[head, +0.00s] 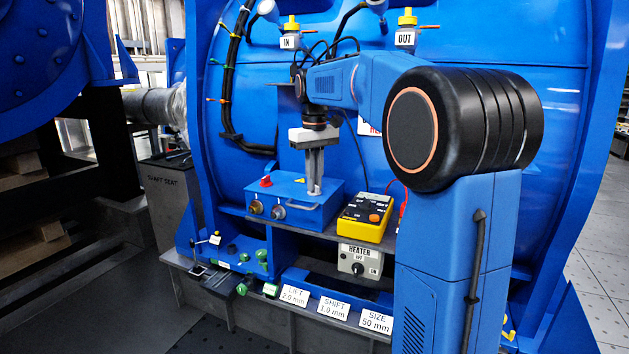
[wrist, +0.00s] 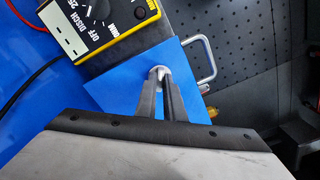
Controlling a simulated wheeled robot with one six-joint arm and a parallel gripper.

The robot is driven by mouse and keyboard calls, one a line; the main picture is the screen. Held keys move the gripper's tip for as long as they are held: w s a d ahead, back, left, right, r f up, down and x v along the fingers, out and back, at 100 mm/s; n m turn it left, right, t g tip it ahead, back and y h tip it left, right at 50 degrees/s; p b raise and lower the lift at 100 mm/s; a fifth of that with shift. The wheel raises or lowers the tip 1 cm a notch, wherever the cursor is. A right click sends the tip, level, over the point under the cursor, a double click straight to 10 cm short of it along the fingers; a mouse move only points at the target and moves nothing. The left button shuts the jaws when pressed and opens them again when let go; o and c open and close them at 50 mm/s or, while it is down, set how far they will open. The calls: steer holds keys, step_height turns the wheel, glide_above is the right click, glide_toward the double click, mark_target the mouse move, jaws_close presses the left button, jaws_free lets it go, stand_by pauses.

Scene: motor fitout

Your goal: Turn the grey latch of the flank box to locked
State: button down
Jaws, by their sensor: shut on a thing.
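The flank box (head: 285,187) is a blue box on the ledge of the big blue housing; its blue top also shows in the wrist view (wrist: 115,92). My gripper (head: 314,190) points straight down onto the right part of the box's top. In the wrist view its two fingers (wrist: 163,82) come together on a small light-grey rounded piece, the grey latch (wrist: 157,72). The fingers hide most of the latch, so I cannot tell which way it is turned. No lock markings are readable.
A yellow multimeter (head: 362,218) stands close right of the box, with red and black leads. The box has a red button (head: 266,182), round front fittings (head: 256,207) and a handle (head: 304,206). A heater switch box (head: 358,261) and label cards (head: 334,308) are below.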

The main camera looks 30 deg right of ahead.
steer(key=m, duration=0.5)
steer(key=shift+m, duration=0.3)
steer(key=m, duration=0.5)
stand_by(0.4)
steer(key=c, duration=1.9)
jaws_free()
steer(key=shift+o, duration=0.2)
step_height(320, 180, up, 17)
steer(key=shift+r, duration=0.2)
